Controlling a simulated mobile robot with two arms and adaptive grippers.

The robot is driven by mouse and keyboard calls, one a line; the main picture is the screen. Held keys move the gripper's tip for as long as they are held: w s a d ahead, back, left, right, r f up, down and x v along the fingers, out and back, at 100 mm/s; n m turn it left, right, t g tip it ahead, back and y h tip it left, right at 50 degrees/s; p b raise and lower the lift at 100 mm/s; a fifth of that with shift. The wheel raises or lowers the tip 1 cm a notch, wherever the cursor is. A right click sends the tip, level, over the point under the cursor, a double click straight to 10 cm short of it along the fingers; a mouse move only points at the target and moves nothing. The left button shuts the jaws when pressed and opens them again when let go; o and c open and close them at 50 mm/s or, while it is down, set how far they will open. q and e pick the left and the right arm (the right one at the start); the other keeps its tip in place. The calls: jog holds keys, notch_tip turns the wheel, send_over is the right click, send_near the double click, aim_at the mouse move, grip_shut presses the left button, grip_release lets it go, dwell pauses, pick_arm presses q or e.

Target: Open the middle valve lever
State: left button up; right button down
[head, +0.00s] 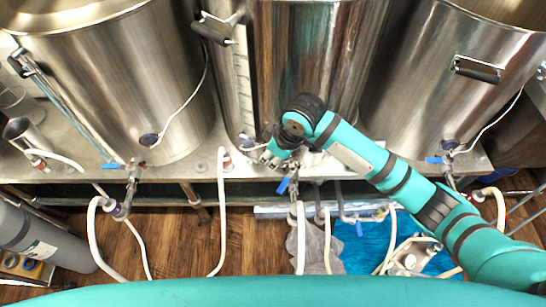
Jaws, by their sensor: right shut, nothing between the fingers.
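Three steel kettles stand in a row, each with a valve and a blue lever low at its front. The middle valve lever (283,185) sits below the middle kettle (300,60) and slants steeply down in the picture. My right gripper (268,158) is shut and empty, just above and left of this lever. Whether it touches the lever or valve cannot be told. The gripper and wrist hide part of the middle valve body. The left valve lever (112,166) and the right valve lever (434,160) lie roughly level in the picture. My left gripper is not in view.
The kettles stand on a steel bench (205,165). White hoses (221,205) hang from the valves to the wooden floor (250,240). A blue mat (365,245) with a pump (408,262) lies below on the right. A grey cylinder (35,235) is at the left.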

aim_at(287, 180)
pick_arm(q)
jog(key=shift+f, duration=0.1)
pick_arm(e)
notch_tip(287, 180, down, 9)
jog(key=shift+s+d, duration=0.35)
jog(key=shift+s, duration=0.1)
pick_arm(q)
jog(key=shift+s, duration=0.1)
pick_arm(e)
jog(key=shift+d+r, duration=0.1)
